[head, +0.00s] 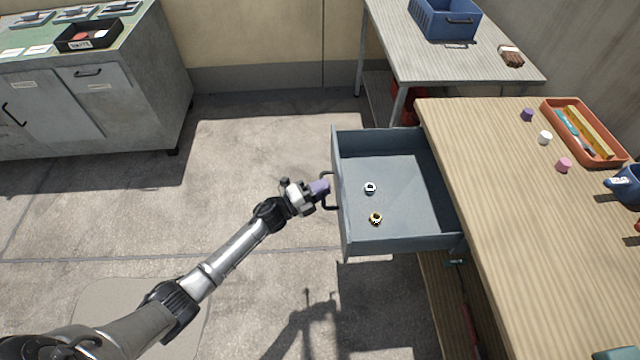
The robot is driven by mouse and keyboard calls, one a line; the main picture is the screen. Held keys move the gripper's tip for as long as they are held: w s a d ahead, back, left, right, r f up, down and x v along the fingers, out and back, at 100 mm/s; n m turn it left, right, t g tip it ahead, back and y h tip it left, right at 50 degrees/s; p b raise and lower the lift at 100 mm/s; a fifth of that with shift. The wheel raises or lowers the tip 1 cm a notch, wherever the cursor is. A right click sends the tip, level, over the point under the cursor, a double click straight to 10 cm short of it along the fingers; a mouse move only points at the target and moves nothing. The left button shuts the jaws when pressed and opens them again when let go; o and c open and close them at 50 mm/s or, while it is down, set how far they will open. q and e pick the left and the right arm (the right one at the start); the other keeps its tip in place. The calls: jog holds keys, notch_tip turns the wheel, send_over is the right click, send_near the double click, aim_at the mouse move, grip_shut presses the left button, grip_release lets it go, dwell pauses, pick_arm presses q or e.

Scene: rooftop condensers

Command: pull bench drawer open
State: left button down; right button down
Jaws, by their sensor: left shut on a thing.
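The bench drawer (400,210) is a grey-blue box drawn out to the left from under the wooden bench top (500,220). A dark bar handle (328,190) is on the drawer's left-hand front panel. My left gripper (322,189) is at this handle, shut on it, with its purple fingertips at the bar. The exact contact is small and partly hidden. My right gripper is not in view.
On the bench are an orange tray (602,155), a pink piece (564,165), a white piece (545,137) and a blue mug (628,184). A second table (440,65) with a blue crate (445,22) stands behind. A grey cabinet (95,100) stands back left. The floor left of the drawer is clear.

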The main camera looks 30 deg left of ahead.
pick_arm(q)
jog(key=shift+s+a, duration=0.15)
jog(key=shift+a, duration=0.05)
jog(key=c, duration=1.2)
grip_release()
jog(key=shift+s, duration=0.1)
jog(key=p+v, duration=0.3)
jog(key=v, duration=1)
jog(key=shift+s+a, duration=0.2)
jog(key=shift+s, duration=0.1)
jog(key=shift+f, duration=0.1)
